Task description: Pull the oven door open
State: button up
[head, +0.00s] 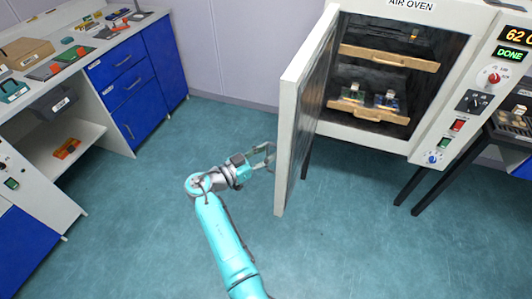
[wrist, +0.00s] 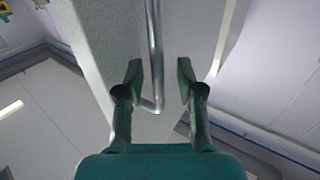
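The oven door (head: 290,125) stands swung wide open on the left of the air oven (head: 436,105), at a large angle to its front. My gripper (head: 268,157) is at the outer side of the door, near its free edge. In the wrist view, my gripper (wrist: 158,75) has its two fingers apart. The door's metal handle bar (wrist: 154,40) runs between the fingers, with gaps on both sides; its bent lower end (wrist: 152,106) shows between them. The handle cannot be made out in the head view.
Inside the oven are wooden shelves (head: 372,112) with small samples. An instrument on a dark-legged stand (head: 512,125) is at the right. A bench with blue drawers (head: 125,75) is at the left. Open floor (head: 130,215) lies between bench and door.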

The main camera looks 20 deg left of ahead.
jog(key=v, duration=1.2)
